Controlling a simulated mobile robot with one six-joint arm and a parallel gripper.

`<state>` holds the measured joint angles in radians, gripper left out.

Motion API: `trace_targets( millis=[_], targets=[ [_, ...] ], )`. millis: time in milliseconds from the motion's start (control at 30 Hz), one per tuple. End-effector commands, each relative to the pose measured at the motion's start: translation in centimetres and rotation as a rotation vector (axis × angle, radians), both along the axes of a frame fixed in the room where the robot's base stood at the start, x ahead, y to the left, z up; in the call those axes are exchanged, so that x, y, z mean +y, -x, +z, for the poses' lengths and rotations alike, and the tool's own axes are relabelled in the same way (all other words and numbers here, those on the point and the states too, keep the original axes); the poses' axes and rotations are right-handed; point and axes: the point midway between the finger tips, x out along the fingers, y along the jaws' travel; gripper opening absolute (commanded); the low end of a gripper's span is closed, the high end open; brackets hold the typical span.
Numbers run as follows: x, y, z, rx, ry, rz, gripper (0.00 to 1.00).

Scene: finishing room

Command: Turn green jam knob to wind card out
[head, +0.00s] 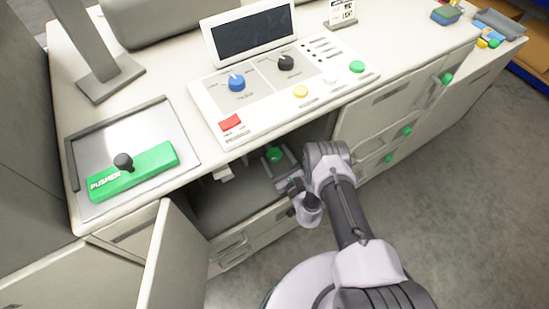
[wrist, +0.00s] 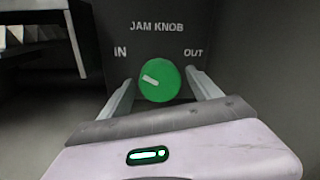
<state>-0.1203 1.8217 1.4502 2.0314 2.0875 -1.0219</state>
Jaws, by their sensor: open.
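The green jam knob (wrist: 159,81) sits on a dark panel in the wrist view, below the words JAM KNOB, with IN on its left and OUT on its right. Its white pointer mark slants to the upper left, toward IN. My gripper (wrist: 160,93) is open, with one finger on each side of the knob in the picture. I cannot tell whether either finger touches it. In the head view the green knob (head: 275,154) shows inside the open cabinet bay, in front of my gripper (head: 280,168). No card can be made out clearly.
The bay's open door (head: 177,262) stands to the left of my arm. The counter with its control panel (head: 290,85) overhangs the bay. A green pusher (head: 135,172) lies on a plate at left. Drawers with green knobs (head: 407,131) are at right. Open floor (head: 470,210) lies to the right.

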Motion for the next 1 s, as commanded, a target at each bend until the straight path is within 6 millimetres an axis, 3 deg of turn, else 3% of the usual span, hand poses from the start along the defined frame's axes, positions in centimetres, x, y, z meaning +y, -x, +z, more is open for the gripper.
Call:
trace_targets(
  millis=[367, 700, 1000],
  targets=[
    [0.54, -0.91, 0.1, 0.0, -0.001, 0.0, 0.72],
    [0.49, -0.89, 0.08, 0.0, -0.001, 0.0, 0.11],
    [0.48, -0.91, -0.05, 0.028, -0.042, -0.001, 0.11]
  ],
)
